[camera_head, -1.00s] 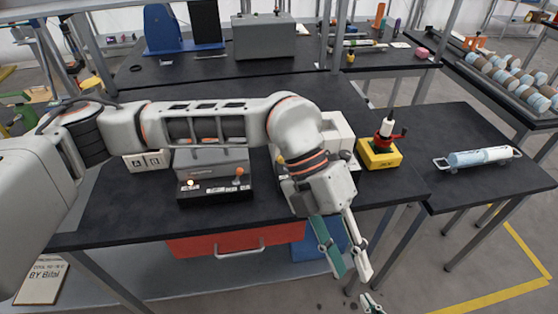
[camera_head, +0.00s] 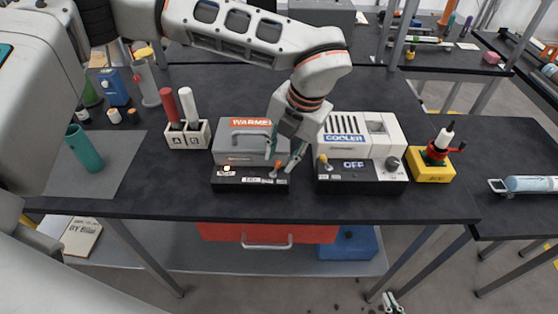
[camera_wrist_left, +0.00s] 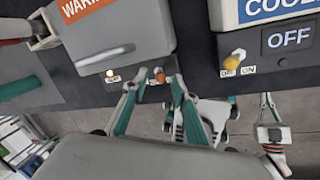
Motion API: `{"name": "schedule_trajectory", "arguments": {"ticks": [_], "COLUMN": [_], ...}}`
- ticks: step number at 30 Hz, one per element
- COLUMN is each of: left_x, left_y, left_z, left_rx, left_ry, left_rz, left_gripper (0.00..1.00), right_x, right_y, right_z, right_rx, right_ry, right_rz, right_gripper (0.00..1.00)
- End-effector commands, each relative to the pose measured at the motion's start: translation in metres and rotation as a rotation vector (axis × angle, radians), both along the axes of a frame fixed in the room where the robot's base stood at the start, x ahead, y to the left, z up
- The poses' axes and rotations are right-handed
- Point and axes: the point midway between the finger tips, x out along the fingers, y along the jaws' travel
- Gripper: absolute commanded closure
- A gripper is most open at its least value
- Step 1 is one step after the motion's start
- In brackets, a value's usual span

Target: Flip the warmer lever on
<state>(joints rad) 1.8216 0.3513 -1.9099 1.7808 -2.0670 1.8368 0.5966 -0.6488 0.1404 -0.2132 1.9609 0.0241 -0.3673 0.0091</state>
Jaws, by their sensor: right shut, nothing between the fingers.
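The warmer (camera_head: 240,150) is a grey box with an orange label and a black front panel. A small lamp glows on the panel's left. Its lever has an orange knob (camera_head: 278,165), near the panel's right end. My left gripper (camera_head: 283,161) is open and empty, pointing down at the panel. In the left wrist view the knob (camera_wrist_left: 160,75) shows between its spread fingers (camera_wrist_left: 152,92); I cannot tell whether either touches it. The lever's on or off side is unclear. My right gripper (camera_head: 390,303) is shut and empty, low at the head view's bottom edge.
The cooler (camera_head: 372,135), with a yellow-knobbed lever and a display reading OFF, stands close right of the warmer. A white holder (camera_head: 187,136) with red and white sticks is on the left. A yellow block (camera_head: 431,165) stands at the right. The table front is clear.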

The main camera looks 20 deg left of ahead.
Motion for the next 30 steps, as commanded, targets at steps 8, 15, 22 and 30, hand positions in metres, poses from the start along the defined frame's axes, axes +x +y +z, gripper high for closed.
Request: {"name": "schedule_trajectory", "arguments": {"ticks": [8,15,22,30], "left_x": [0.001,0.001,0.001,0.002], "left_y": [0.006,0.007,0.007,0.004], "left_z": [-0.027,-0.03,-0.03,-0.031], "left_rx": [-0.001,-0.002,-0.002,0.033], "left_ry": [0.0,0.001,0.001,0.008], "left_rz": [-0.001,-0.001,-0.001,-0.002], "left_gripper": [0.72,0.72,1.0,1.0], "right_x": [-0.001,0.0,0.0,0.001], "right_y": [0.0,0.0,0.0,0.0], "right_z": [0.002,0.003,0.005,0.003], "right_rx": [-0.001,-0.001,0.0,0.001], "right_ry": [0.002,0.002,-0.001,-0.004], "right_rz": [0.0,0.0,-0.001,0.0], "right_gripper": [1.0,1.0,1.0,1.0]}}
